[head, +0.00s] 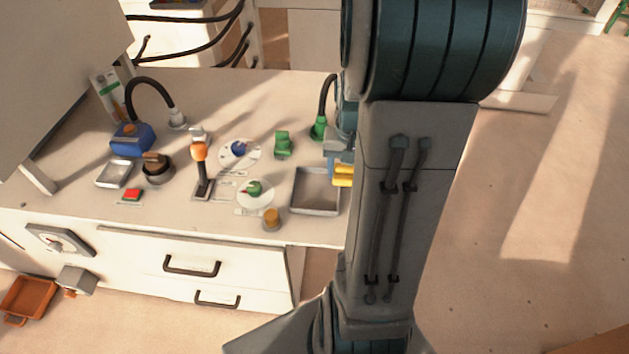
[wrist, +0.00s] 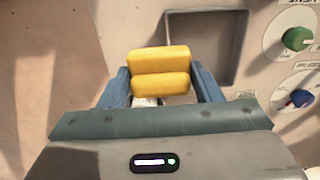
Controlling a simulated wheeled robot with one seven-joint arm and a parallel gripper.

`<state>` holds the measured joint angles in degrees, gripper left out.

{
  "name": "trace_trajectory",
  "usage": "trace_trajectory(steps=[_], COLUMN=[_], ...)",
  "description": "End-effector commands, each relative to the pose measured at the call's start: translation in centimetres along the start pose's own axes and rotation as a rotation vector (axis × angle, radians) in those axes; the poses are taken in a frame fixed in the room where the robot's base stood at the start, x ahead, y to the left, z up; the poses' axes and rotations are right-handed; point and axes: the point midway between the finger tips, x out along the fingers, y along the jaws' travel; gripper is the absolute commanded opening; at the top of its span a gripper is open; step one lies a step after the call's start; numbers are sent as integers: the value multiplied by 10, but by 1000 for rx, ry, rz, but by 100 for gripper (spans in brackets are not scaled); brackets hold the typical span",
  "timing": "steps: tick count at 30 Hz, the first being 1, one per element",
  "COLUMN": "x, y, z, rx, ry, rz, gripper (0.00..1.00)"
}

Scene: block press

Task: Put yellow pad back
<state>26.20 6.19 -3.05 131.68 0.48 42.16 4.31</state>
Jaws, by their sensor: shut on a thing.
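The yellow pad (wrist: 160,70) is between the blue fingers of my gripper (wrist: 162,88) in the wrist view, and the gripper is shut on it. In the head view the yellow pad (head: 343,175) shows at the right side of a shallow grey tray (head: 315,210), partly hidden by my arm. In the wrist view the grey tray (wrist: 236,45) lies behind and beyond the pad. The tray's visible floor looks empty. Most of my gripper is hidden behind my arm in the head view.
Left of the tray are a green knob (head: 254,188), a blue knob (head: 238,148), a yellow-brown knob (head: 271,218) and an orange-topped lever (head: 199,160). A green block (head: 283,142) stands behind the tray. A second small tray (head: 115,174) is at the left. Drawers are below the worktop.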

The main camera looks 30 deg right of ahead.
Motion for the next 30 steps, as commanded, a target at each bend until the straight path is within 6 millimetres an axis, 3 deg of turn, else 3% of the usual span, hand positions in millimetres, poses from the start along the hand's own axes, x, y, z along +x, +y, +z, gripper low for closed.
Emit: trace_trajectory(steps=[6, 10, 14, 22, 30], x=[31, 41, 47, 82, 85], y=[-48, -65, -71, -71, -71], z=[-13, -19, -21, -21, -21], rx=[-6, -1, 3, 3, 3], ry=[-3, -1, -1, -2, 1], rz=[1, 0, 0, 1, 0], gripper=[37, 37, 37, 37, 37])
